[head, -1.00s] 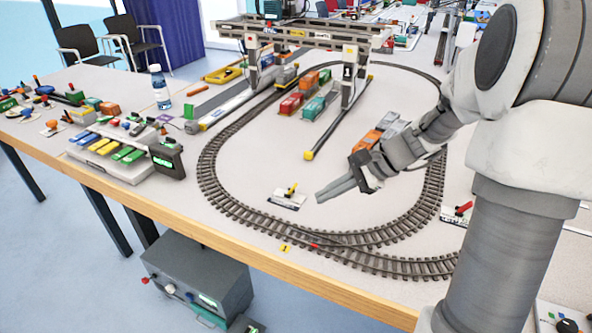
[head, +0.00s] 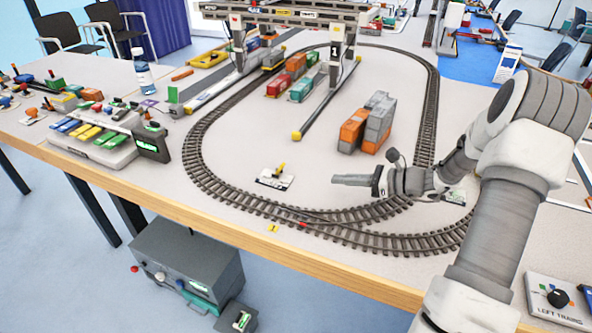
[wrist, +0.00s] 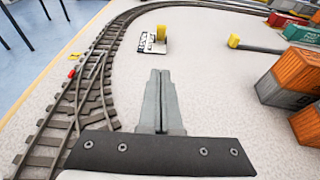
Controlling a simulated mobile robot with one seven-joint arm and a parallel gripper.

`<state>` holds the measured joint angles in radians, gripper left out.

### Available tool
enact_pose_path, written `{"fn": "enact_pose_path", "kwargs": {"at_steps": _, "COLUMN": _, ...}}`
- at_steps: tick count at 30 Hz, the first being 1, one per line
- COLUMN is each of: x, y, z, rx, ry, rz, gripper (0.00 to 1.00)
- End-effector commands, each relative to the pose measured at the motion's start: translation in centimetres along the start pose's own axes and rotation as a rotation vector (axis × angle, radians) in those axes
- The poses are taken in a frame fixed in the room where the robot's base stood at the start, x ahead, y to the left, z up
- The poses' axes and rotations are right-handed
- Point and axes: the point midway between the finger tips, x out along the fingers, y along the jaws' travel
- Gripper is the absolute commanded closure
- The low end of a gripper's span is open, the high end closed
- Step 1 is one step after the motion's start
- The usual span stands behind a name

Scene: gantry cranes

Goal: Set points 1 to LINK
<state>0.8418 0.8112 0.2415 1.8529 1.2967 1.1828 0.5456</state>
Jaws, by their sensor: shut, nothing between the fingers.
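A small lever with a yellow handle (head: 278,169) stands on a white plate (head: 268,181) inside the track loop. In the wrist view the yellow handle (wrist: 161,34) is ahead of my fingertips, on its white plate (wrist: 147,47); the plate's lettering is too small to read. The track points (head: 335,232) lie at the front of the loop, with a yellow tag (head: 273,228) beside them; they show in the wrist view (wrist: 92,92). My gripper (head: 335,179) is shut and empty, to the right of the lever and apart from it.
Orange and grey containers (head: 368,124) stand stacked behind my gripper. A gantry crane (head: 300,14) spans the far side, its yellow-ended rail (head: 312,118) reaching toward the middle. A second lever plate (head: 455,197) lies by my wrist. The surface between gripper and lever is clear.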

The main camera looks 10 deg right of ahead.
Motion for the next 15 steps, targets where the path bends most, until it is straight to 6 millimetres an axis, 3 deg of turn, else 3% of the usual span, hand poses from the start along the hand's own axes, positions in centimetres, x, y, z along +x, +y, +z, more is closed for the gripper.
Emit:
{"fn": "enact_pose_path", "kwargs": {"at_steps": 8, "x": 1.0, "y": 0.1, "z": -0.1, "rx": -0.002, "ry": 0.000, "rz": 0.003, "gripper": 1.00}}
{"fn": "enact_pose_path", "kwargs": {"at_steps": 15, "x": 5.6, "y": 0.2, "z": -0.3, "rx": -0.003, "ry": 0.000, "rz": 0.006, "gripper": 1.00}}
